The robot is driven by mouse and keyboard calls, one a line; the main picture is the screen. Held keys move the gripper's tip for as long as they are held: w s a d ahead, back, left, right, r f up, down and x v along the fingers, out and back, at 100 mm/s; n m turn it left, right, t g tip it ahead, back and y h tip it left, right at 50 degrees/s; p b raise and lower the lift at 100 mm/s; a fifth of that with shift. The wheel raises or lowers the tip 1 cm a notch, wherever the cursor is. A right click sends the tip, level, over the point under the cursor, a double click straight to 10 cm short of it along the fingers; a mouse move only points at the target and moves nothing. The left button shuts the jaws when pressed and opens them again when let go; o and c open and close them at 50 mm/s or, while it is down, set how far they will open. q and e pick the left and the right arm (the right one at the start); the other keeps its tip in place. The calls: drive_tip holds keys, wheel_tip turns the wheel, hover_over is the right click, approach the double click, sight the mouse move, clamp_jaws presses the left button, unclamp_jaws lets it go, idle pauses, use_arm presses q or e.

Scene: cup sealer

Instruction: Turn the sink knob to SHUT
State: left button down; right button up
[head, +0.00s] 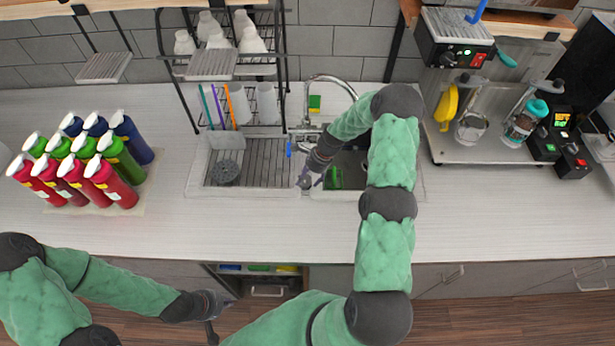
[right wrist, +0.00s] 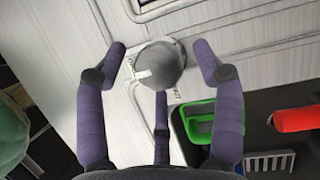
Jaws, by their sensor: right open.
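The round grey sink knob (right wrist: 160,65) has a white pointer on its left side in the right wrist view. Small dark lettering beside it is partly hidden and hard to read. My right gripper (right wrist: 165,80) is open, with its purple fingers around the knob, and none clearly presses on it. In the head view the right gripper (head: 311,178) is over the divider between the two sink basins, and the knob (head: 304,183) shows only as a small grey shape there. My left gripper (head: 215,308) is in front of the counter, with its fingers spread and empty.
The left basin (head: 214,178) holds a dark round item; the right basin holds a green item (right wrist: 200,120). The faucet (head: 325,80) stands behind. Several bottles (head: 85,165) stand left, and a cup rack (head: 225,70) is behind. The sealer machine (head: 460,45) stands right. Front counter is clear.

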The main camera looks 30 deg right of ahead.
drive_tip(key=c, duration=1.1)
drive_tip(key=n+b, duration=0.1)
drive_tip(key=n+g+b, duration=0.1)
drive_tip(key=n+b, duration=0.1)
drive_tip(key=shift+w+d+n, duration=0.1)
drive_tip(key=shift+w+n, duration=0.2)
drive_tip(key=n+g+b, duration=0.2)
drive_tip(key=n+b, duration=0.1)
drive_tip(key=n, duration=0.2)
drive_tip(key=shift+w, duration=0.2)
drive_tip(key=n+g+b, duration=0.1)
drive_tip(key=n, duration=0.1)
drive_tip(key=n+h+b, duration=0.1)
drive_tip(key=n, duration=0.1)
drive_tip(key=shift+w+a+n+g, duration=0.15)
drive_tip(key=shift+a+n+g, duration=0.05)
drive_tip(key=shift+n+g, duration=0.2)
drive_tip(key=shift+a+r+n+g+h+b, duration=0.15)
drive_tip(key=shift+n+h+b, duration=0.3)
drive_tip(key=shift+n, duration=0.65)
drive_tip(key=shift+n+g+h+b, duration=0.3)
drive_tip(key=shift+n+b, duration=0.2)
drive_tip(key=shift+n, duration=0.6)
